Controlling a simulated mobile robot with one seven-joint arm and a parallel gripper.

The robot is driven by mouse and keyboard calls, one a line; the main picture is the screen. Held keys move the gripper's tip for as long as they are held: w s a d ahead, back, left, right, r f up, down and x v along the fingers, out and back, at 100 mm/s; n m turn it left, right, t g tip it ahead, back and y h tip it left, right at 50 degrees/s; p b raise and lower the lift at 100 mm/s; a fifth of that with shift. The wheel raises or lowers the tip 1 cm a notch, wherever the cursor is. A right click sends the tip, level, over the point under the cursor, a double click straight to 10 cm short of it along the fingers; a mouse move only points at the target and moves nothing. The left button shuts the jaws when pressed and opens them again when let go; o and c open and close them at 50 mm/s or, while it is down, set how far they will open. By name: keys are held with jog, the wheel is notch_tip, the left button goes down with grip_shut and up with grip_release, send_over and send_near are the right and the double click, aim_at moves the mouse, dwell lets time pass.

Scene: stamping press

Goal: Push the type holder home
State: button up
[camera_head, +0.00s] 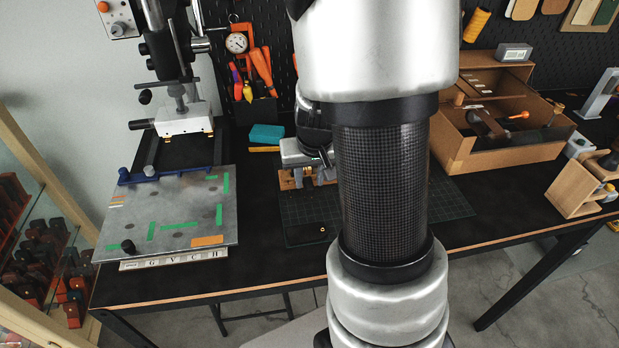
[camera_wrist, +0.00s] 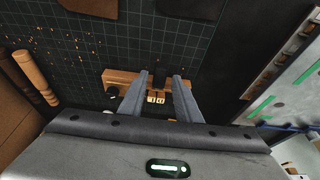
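My gripper (camera_head: 308,172) is low over the cutting mat in the head view, partly hidden by my arm. In the wrist view its two fingers (camera_wrist: 160,78) are apart. An orange-brown wooden block (camera_wrist: 119,76) lies across their tips; it also shows in the head view (camera_head: 287,181). Two small yellow pieces with dark marks (camera_wrist: 155,100) and a dark piece lie between the fingers, with gaps at the sides. The stamping press has a pale head block (camera_head: 184,119) with a black handle (camera_head: 142,124) out to its left. I cannot tell which part is the type holder.
A grey plate (camera_head: 185,205) with green strips lies under the press, with a lettered strip (camera_head: 175,259) at its front. A green mat (camera_head: 440,198) and a dark flat item (camera_head: 306,234) lie by my gripper. A cardboard box (camera_head: 480,150) stands right; a teal block (camera_head: 266,134) lies behind.

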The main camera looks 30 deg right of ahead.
aim_at(309, 185)
jog(key=b+x, duration=0.1)
jog(key=x, duration=0.1)
jog(key=shift+w+f, duration=0.1)
jog(key=shift+f, duration=0.3)
jog(key=shift+r, duration=0.3)
jog(key=c, duration=0.4)
grip_shut()
jog(key=shift+r, duration=0.1)
jog(key=shift+r, duration=0.1)
jog(key=shift+r+p, duration=2.2)
jog(key=shift+r, duration=0.2)
